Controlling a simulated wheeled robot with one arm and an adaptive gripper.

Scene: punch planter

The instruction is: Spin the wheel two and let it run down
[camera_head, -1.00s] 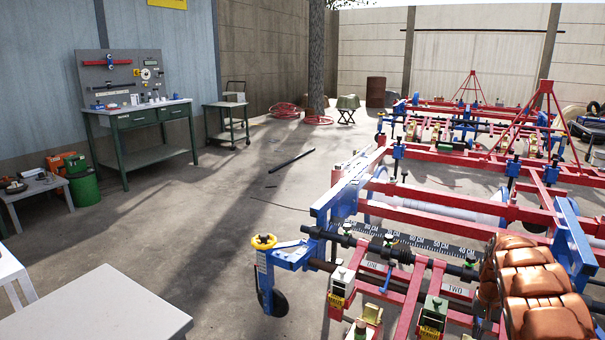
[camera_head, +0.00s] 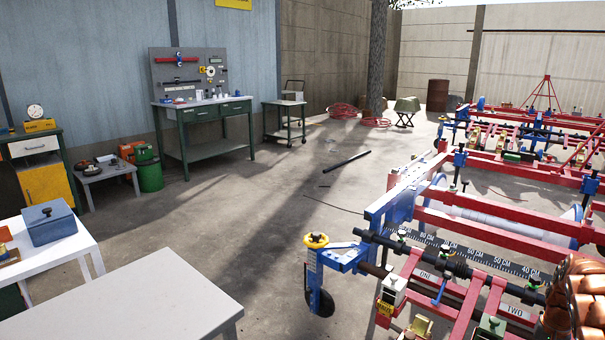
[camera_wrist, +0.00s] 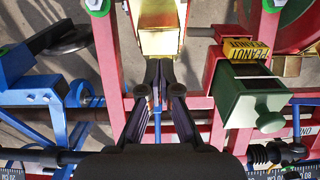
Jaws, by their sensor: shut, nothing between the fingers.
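A "TWO" label (camera_head: 515,313) sits on the red planter frame at the lower right of the head view. Beside it, cut by the right edge, is a copper-brown segmented wheel (camera_head: 580,300). I cannot tell whether it turns. A second label (camera_head: 425,275) sits to the left on the same frame. My gripper (camera_wrist: 159,66) shows only in the wrist view, with its fingers together and nothing between them. It is over the planter frame, just below a pale gold box (camera_wrist: 158,42) in the picture. A green box (camera_wrist: 250,97) with a yellow "PEANUT" tag (camera_wrist: 240,52) is to its right.
A blue bracket with a yellow handwheel (camera_head: 316,240) and a black wheel (camera_head: 322,303) stands at the planter's left end. A grey table (camera_head: 140,300) is in the left foreground. Red rails (camera_wrist: 108,60) flank my fingers. The concrete floor between the benches and planter is mostly clear.

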